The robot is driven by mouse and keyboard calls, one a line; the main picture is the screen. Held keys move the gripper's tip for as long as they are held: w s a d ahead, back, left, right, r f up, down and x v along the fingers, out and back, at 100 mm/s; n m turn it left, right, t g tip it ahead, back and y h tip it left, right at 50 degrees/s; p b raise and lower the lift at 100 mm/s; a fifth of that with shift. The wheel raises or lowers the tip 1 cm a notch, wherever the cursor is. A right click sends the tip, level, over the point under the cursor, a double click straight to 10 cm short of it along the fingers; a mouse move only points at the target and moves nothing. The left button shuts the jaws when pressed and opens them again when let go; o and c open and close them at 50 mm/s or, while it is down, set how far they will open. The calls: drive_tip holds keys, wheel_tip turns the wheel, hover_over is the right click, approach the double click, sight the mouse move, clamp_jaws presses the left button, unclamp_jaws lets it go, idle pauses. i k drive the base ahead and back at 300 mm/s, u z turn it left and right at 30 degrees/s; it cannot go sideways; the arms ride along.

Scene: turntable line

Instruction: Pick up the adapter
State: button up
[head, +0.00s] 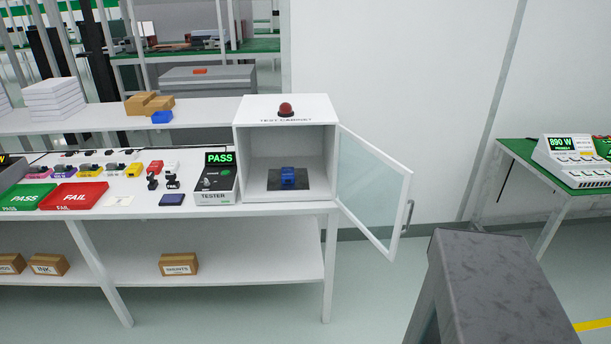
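No thing in view is labelled as the adapter, and I cannot tell for sure which one it is. A small blue block (288,177) sits on a dark pad (273,185) inside the white test cabinet (246,157). The cabinet's glass door (372,190) stands wide open to the right, with its handle (408,214) on the outer edge. Small black parts (153,181) stand on the white bench (140,211), left of the tester (215,184), which reads PASS. A dark blue flat piece (172,199) lies near the bench's front edge. My gripper is not in view.
Green PASS (27,195) and red FAIL (74,193) trays lie at the bench's left. Several small coloured parts stand behind them. A green table (544,168) stands at the right. The floor before the bench is clear.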

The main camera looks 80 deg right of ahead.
sight(288, 177)
drive_tip(key=z, duration=0.75)
drive_tip(key=i, duration=0.6)
drive_tip(key=k, duration=0.6)
drive_tip(key=u, duration=0.05)
